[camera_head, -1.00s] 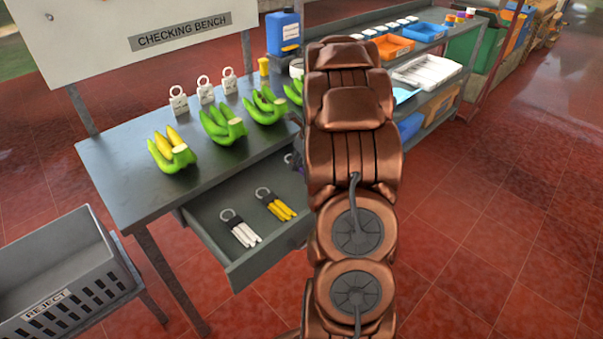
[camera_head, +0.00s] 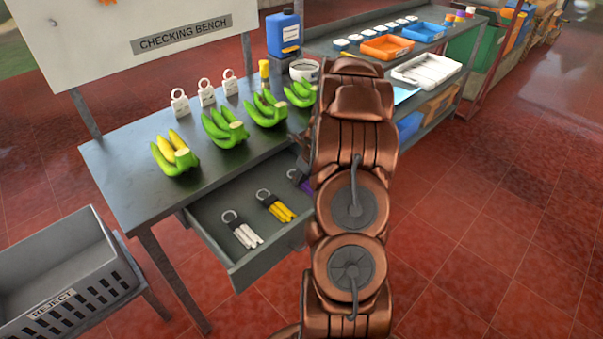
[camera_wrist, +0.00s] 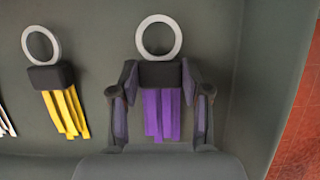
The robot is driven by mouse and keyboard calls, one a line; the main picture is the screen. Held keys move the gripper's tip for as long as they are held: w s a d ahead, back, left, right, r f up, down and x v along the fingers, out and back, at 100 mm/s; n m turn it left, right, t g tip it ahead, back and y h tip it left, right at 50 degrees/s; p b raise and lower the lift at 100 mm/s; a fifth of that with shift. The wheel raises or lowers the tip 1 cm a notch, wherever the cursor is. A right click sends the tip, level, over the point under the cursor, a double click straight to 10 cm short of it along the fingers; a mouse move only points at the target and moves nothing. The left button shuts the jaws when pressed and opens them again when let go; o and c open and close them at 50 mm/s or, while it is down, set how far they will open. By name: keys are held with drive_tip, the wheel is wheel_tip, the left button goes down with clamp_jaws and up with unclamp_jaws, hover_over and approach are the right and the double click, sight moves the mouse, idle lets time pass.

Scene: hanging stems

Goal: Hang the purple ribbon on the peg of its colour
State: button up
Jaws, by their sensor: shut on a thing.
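The purple ribbon (camera_wrist: 160,114) has a white ring at its top, a dark block below it and purple strips hanging down. In the wrist view it lies over the grey drawer floor. My gripper (camera_wrist: 159,80) has one finger on each side of the dark block and is shut on it. In the head view my arm hides the gripper and most of the ribbon; a small purple patch (camera_head: 306,185) shows beside the arm. No purple peg can be made out.
The open drawer (camera_head: 205,241) also holds a yellow ribbon (camera_head: 278,209) and a white ribbon (camera_head: 242,232). Banana bunches (camera_head: 224,127) and white tags stand on the bench (camera_head: 118,178) above. A reject crate (camera_head: 60,250) is at the left.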

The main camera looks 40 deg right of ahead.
drive_tip(key=shift+f, duration=0.2)
drive_tip(key=o, duration=0.9)
drive_tip(key=shift+f+b, duration=0.2)
drive_tip(key=shift+b, duration=0.65)
